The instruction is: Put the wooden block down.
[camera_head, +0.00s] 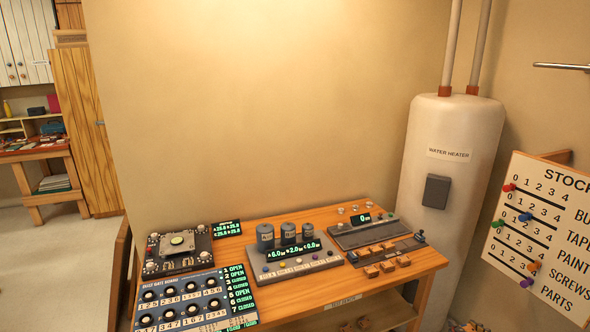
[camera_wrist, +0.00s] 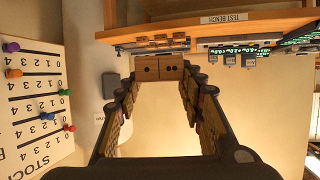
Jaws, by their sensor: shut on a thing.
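The wooden block (camera_wrist: 158,68), brown with dark round dots and a seam in the middle, shows in the wrist view between the tips of my gripper (camera_wrist: 158,78). The fingers are closed against its two ends. The block is held up in the air in front of the bench, with a pale wall behind it. Neither my gripper nor the held block shows in the head view. The wooden test bench (camera_head: 290,311) stands against the wall; its edge is also at the top of the wrist view (camera_wrist: 205,31).
Several small wooden blocks (camera_head: 387,266) sit at the bench's right end beside a grey balance device (camera_head: 362,234). A water heater (camera_head: 450,160) and stock board (camera_head: 540,235) stand to the right.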

